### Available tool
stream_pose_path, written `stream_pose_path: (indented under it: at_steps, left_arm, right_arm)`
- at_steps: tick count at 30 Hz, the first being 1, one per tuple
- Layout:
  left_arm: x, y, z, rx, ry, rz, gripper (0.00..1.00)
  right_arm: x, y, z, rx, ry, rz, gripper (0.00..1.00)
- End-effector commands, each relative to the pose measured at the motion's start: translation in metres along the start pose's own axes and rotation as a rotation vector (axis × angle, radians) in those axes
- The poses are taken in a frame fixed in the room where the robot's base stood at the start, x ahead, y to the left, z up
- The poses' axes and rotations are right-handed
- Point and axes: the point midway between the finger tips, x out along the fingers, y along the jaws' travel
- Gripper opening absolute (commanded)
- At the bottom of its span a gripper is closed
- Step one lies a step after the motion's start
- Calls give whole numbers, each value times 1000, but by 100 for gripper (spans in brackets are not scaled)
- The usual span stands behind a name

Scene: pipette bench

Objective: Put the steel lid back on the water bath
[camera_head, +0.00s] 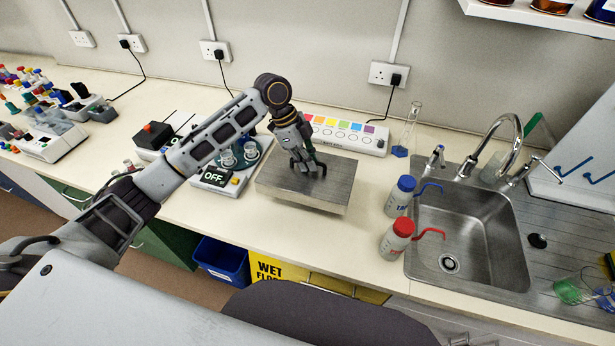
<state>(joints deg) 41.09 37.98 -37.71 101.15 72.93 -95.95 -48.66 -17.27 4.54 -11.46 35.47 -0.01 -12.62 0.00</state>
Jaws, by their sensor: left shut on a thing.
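The steel lid (333,188) is a flat, brushed rectangular plate in the middle of the bench. My left gripper (308,171) is above its middle, pointing down, shut on it; the fingers hide the grip point. A dark edge shows under the lid's front, but I cannot tell whether it is resting or slightly raised. Left of the lid stands a white unit (213,179) with an "OFF" display and a teal round top holding clear glassware. I cannot tell whether this is the water bath or whether the bath is hidden under the lid. My right gripper is not in view.
A white unit with coloured squares (345,138) stands behind the lid. A blue-capped bottle (400,197) and a red-capped bottle (396,241) stand to its right, beside the sink (466,224). Bench in front of the lid is clear.

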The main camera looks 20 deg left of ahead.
Motion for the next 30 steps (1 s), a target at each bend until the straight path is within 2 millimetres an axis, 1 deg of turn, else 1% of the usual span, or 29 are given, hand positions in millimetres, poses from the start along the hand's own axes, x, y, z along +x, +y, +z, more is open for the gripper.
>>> stream_pose_path:
  at_steps: [3,7,20,30]
  left_arm:
    - [12,0,5,0,0,-1,0]
    - [21,0,8,1,0,0,0]
    - [25,0,10,1,1,-1,0]
    - [53,0,22,1,0,0,0]
  right_arm:
    - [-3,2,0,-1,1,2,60]
    - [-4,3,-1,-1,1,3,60]
    - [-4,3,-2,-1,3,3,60]
    - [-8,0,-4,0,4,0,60]
